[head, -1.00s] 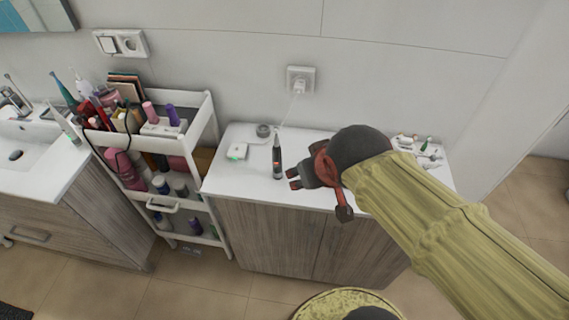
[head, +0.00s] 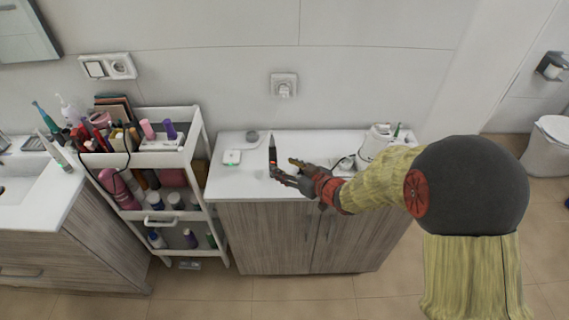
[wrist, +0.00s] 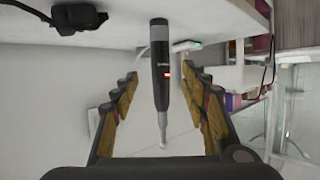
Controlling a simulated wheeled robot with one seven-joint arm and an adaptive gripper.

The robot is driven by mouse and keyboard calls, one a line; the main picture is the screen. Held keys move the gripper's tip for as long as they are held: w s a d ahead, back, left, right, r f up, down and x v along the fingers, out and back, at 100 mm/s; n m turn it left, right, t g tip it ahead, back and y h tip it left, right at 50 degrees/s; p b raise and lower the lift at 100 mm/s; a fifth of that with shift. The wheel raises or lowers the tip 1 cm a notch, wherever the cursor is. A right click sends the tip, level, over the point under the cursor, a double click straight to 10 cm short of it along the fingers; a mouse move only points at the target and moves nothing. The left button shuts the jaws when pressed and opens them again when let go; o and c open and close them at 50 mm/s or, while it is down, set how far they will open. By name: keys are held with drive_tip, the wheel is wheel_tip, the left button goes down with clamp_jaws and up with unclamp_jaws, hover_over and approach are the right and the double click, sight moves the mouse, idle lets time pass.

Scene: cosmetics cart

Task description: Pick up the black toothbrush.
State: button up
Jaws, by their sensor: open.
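The black toothbrush (head: 272,152) stands upright on the white top of the cabinet, with a small red light on its body. My gripper (head: 282,168) is beside it on the right, with its fingers pointing at it. In the wrist view the toothbrush (wrist: 161,75) shows between the two open fingers (wrist: 160,105), with a grey base, dark body and thin pale-tipped head. The fingers are apart from it on both sides. In the head view one finger partly overlaps its lower part.
A white container (head: 374,143) stands at the right. The crowded white cart (head: 160,156) is left of the cabinet. A wall socket (head: 284,84) is above.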

sight(276, 163)
drive_tip(key=b+x, duration=0.2)
drive_tip(key=x, duration=0.6)
drive_tip(key=shift+s+f, duration=0.1)
drive_tip(key=shift+s, duration=0.05)
drive_tip(key=c, duration=0.3)
drive_tip(key=c, duration=0.8)
clamp_jaws()
